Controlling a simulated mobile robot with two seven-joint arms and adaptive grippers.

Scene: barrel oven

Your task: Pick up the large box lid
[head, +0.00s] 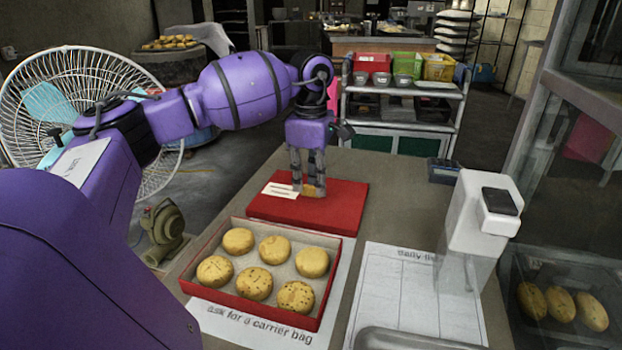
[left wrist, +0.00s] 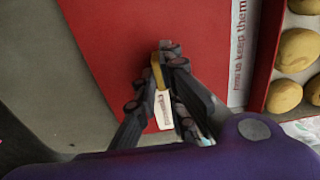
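The large box lid (head: 345,206) is red and lies flat on the counter behind the open box. It also fills the middle of the left wrist view (left wrist: 120,40). My left gripper (head: 309,188) points down over the lid, its fingers closed in around a small gold tab on it. In the left wrist view the fingertips (left wrist: 160,72) press close on either side of this gold tab (left wrist: 157,70). A white label (head: 281,190) lies on the lid beside the fingers. My right gripper is out of view.
The open red box (head: 250,299) with several round cookies stands in front of the lid. A white dispenser (head: 480,232) and a printed sheet (head: 415,300) are to the right. A fan (head: 75,110) stands left. Bare counter (head: 400,205) lies right of the lid.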

